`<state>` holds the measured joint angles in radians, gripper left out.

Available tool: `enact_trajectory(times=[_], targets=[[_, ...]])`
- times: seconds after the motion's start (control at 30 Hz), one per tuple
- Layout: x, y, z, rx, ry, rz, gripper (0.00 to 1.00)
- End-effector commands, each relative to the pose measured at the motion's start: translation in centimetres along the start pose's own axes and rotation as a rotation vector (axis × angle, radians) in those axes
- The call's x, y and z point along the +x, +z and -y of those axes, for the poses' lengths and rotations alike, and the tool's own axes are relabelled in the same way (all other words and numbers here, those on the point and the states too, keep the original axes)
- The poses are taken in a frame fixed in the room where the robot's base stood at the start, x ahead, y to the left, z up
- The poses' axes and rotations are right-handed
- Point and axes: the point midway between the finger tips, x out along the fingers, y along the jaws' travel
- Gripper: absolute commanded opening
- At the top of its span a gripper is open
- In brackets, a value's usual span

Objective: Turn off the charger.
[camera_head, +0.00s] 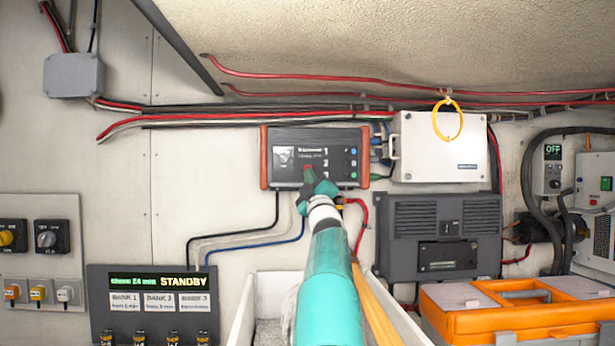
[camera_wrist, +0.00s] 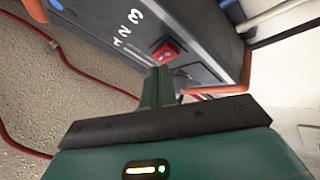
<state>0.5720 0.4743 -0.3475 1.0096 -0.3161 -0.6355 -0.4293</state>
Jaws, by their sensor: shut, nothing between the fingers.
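A dark box with orange end caps, which looks like the charger (camera_head: 282,176), is mounted on the wall at the middle of the head view. It has white numbers, small lights at its right and a red rocker switch (camera_head: 308,169). In the wrist view the charger (camera_wrist: 105,20) is tilted and close, with the red switch (camera_wrist: 166,52) on its face. My gripper (camera_head: 318,187) is shut and empty in front of the charger's lower middle. In the wrist view my fingertips (camera_wrist: 157,82) are just beside the switch; I cannot tell whether they touch it.
A white box (camera_head: 440,150) with a hanging yellow ring is right of the charger, above a grey vented unit (camera_head: 440,215). A STANDBY panel (camera_head: 150,300) is lower left. An OFF display (camera_head: 553,152) is at right, above an orange toolbox (camera_head: 510,315). Cables run around the charger.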

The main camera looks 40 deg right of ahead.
Motion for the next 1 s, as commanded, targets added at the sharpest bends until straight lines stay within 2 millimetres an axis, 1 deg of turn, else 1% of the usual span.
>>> enact_trajectory(times=[0.43, 0.9, 1.0], targets=[[-0.4, -0.4, -0.3, 0.0, 0.0, 0.0, 0.0], [-3.3, -2.5, -2.4, 0.0, 0.0, 0.0, 0.0], [-3.7, -2.7, -2.6, 0.0, -0.001, 0.001, 0.0]])
